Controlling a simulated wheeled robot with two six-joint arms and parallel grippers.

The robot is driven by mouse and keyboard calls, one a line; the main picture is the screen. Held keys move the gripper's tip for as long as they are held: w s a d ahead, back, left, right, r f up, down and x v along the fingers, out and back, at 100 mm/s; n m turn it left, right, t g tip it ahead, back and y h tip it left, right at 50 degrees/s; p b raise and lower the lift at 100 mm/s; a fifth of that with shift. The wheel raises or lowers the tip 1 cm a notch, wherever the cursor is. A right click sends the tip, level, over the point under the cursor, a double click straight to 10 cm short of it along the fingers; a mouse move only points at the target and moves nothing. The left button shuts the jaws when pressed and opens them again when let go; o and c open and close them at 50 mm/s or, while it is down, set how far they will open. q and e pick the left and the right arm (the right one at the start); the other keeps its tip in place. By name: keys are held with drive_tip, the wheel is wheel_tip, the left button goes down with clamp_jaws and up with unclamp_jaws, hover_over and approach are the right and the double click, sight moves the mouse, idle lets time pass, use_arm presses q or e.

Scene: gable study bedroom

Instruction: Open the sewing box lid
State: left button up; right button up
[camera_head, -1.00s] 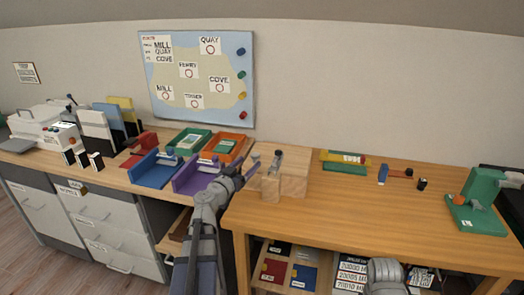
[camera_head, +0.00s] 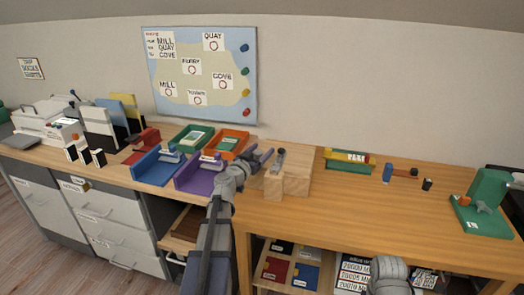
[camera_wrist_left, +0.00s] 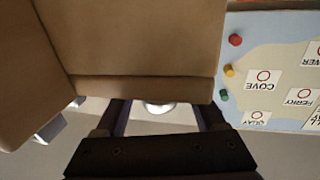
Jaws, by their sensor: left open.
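The sewing box is probably the pale wooden box (camera_head: 298,180) at the left end of the wooden table, with a small grey fitting (camera_head: 280,158) on top. The lid looks shut. My left gripper (camera_head: 260,157) is open and empty, close to the box's left side at about top height. In the left wrist view, the wood of the box (camera_wrist_left: 140,45) fills the top, just beyond my open fingers (camera_wrist_left: 160,112). A white rounded thing (camera_wrist_left: 157,106) shows between them; I cannot tell what it is. My right gripper is not in view; only a grey part of my right arm shows low.
Purple (camera_head: 197,181) and blue (camera_head: 155,170) trays stand left of the box. Green (camera_head: 190,138) and orange (camera_head: 226,144) trays lie behind them. A yellow and green block (camera_head: 347,161) lies to the right. The table's front middle is clear. A map board (camera_head: 203,75) hangs behind.

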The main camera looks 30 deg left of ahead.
use_arm(q)
drive_tip(key=shift+w, duration=0.4)
drive_tip(key=shift+c, duration=0.2)
clamp_jaws()
idle(1.0)
